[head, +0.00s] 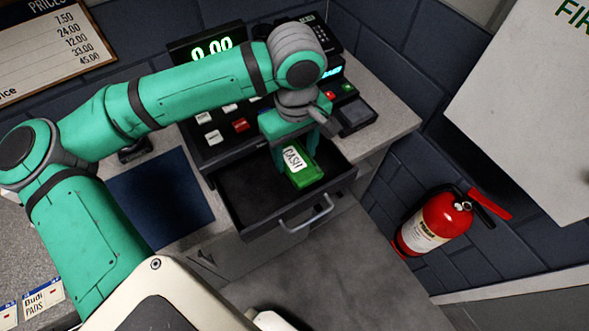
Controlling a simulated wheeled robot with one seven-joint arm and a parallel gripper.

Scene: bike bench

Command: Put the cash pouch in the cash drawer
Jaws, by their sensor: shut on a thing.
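The green cash pouch (305,175) carries a white CASH label and shows in the right half of the open drawer area. My gripper (291,160) points down from above and is shut on the pouch. The black cash drawer (247,190) is pulled open, with its silver handle (307,215) at the front. The pouch overlaps the drawer's inside in the picture; I cannot tell whether it touches the drawer floor. The left part of the drawer looks empty. My gripper hides part of the drawer's back.
The cash register (225,120) with a lit 0.00 display stands behind the drawer. A card terminal (355,113) is to its right. A dark blue mat (160,198) lies left of the drawer. A red fire extinguisher (437,222) is at the right wall.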

